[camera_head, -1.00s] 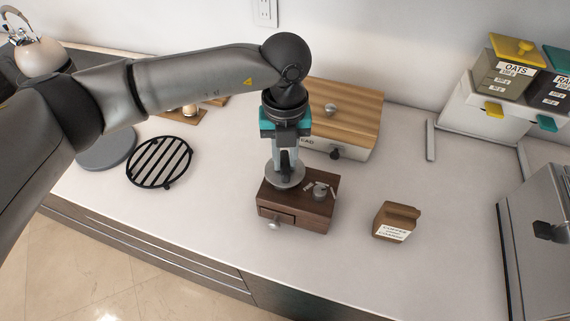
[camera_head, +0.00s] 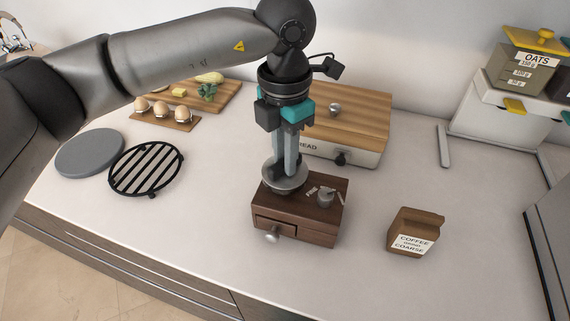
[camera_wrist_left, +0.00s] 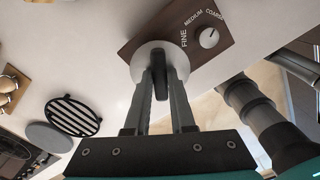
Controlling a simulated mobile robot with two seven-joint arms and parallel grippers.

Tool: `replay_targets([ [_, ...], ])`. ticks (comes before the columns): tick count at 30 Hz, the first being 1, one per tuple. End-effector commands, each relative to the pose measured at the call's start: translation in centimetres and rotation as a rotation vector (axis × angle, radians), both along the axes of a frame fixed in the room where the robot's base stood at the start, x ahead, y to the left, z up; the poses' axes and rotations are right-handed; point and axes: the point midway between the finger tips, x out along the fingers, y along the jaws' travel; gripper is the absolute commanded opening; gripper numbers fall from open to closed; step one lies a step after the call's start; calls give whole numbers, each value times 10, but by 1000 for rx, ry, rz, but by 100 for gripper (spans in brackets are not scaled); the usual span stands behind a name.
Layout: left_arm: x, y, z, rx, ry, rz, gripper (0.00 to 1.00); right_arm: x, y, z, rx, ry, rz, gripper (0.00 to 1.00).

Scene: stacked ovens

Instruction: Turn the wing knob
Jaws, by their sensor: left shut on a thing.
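A dark wooden coffee grinder (camera_head: 300,226) with a small drawer stands on the counter. A round metal bowl (camera_head: 286,182) sits on its top left, and a small grey dial knob (camera_head: 326,197) on its top right. The wrist view shows that dial (camera_wrist_left: 208,38) beside the words FINE, MEDIUM and COARSE. My left gripper (camera_head: 284,172) points down into the bowl. In the wrist view its fingers (camera_wrist_left: 160,72) are shut on a dark upright piece (camera_wrist_left: 159,62) over the bowl, which looks like the wing knob. Its lower part is hidden in the head view. My right gripper is not seen.
A bread box (camera_head: 362,120) stands close behind the grinder. A coffee bag (camera_head: 413,232) is to the right. A black trivet (camera_head: 147,170), a grey disc (camera_head: 90,153) and a board with eggs (camera_head: 164,119) are to the left. Counter between grinder and bag is clear.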

Motion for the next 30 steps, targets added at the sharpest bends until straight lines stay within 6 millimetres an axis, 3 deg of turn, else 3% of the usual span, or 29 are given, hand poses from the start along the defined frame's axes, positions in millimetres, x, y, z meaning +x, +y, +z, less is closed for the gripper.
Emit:
replay_targets([
  [12, 0, 0, -3, 1, -1, -397, 0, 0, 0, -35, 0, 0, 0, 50],
  [30, 0, 0, -1, 1, -1, -931, 0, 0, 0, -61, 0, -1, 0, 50],
])
